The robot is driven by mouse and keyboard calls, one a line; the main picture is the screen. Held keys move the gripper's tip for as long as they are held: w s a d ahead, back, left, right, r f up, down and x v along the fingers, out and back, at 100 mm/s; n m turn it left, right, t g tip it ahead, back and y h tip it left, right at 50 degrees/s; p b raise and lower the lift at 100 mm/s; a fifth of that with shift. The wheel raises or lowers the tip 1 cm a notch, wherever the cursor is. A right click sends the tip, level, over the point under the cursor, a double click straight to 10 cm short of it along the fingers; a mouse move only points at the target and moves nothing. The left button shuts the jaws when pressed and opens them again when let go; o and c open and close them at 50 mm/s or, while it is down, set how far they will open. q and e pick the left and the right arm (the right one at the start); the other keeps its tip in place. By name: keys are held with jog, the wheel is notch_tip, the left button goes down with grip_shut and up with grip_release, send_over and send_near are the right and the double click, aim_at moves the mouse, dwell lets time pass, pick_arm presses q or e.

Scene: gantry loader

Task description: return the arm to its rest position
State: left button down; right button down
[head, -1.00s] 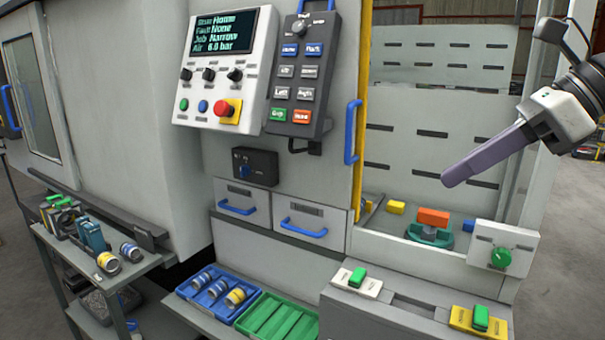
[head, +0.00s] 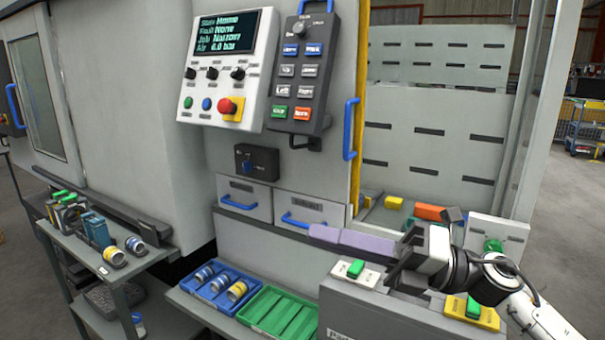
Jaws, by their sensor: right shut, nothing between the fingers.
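My right gripper (head: 322,234) is in the head view, low at the centre right. Its arm comes in from the lower right corner. Its long purple fingers point left and lie together, shut, with nothing seen between them. The fingers pass in front of the pale machine front, above the white plate with a green switch (head: 356,268) and right of the blue-handled drawers (head: 300,209). The gripper body hides part of the loading bay and its ledge. My left gripper is not in view.
A blue tray (head: 190,284) with several cylinders and a green tray (head: 262,327) stand below the fingers. The control panel (head: 205,110) and the black pendant (head: 325,60) are above. An orange block (head: 429,212) lies in the bay. A cart (head: 115,272) stands at left.

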jog(key=d+f+m+t+h, duration=0.3)
jog(key=f+m+t+h, duration=0.1)
jog(key=f+m, duration=0.55)
jog(key=s+d+f+m+t+h, duration=0.1)
jog(key=d+f+m+t+h, duration=0.3)
jog(key=f+m, duration=0.55)
jog(key=d+f+m+t+h, duration=0.2)
jog(key=f+m+t+h, duration=0.3)
jog(key=f+m, duration=0.4)
jog(key=s+d+f+m+g+h, duration=0.2)
jog(key=s+f+m+g, duration=0.2)
jog(key=s+f, duration=0.6)
jog(key=s+d+f+m+g+h, duration=0.2)
jog(key=s+f+m+g, duration=0.2)
jog(key=s+f, duration=0.7)
jog(key=shift+s+f+m, duration=0.25)
jog(key=shift+s+m, duration=0.25)
jog(key=shift+m, duration=0.4)
